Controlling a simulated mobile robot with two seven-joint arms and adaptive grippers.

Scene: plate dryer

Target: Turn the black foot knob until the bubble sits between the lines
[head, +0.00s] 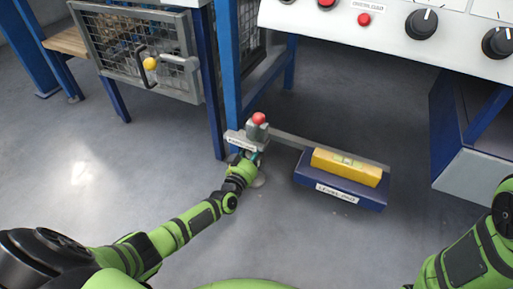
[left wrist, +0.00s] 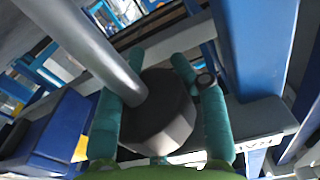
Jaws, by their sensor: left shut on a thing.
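In the left wrist view the black foot knob (left wrist: 158,112) is a dark faceted piece on a grey metal rod (left wrist: 85,40). My left gripper (left wrist: 160,90) has its two teal fingers on either side of the knob, shut on it. In the head view my left gripper (head: 250,157) is low at the foot of the blue frame, and the knob is hidden there. A yellow spirit level (head: 346,167) lies on the blue level pad (head: 325,191). Its vial shows small and greenish; I cannot make out the bubble against the lines. My right gripper is out of view.
A red-topped grey block (head: 258,128) stands above my left gripper, with a grey bar running right behind the level. A mesh cage (head: 140,50) with a yellow-knobbed handle is at upper left. A control panel (head: 385,22) hangs at upper right. The floor between is clear.

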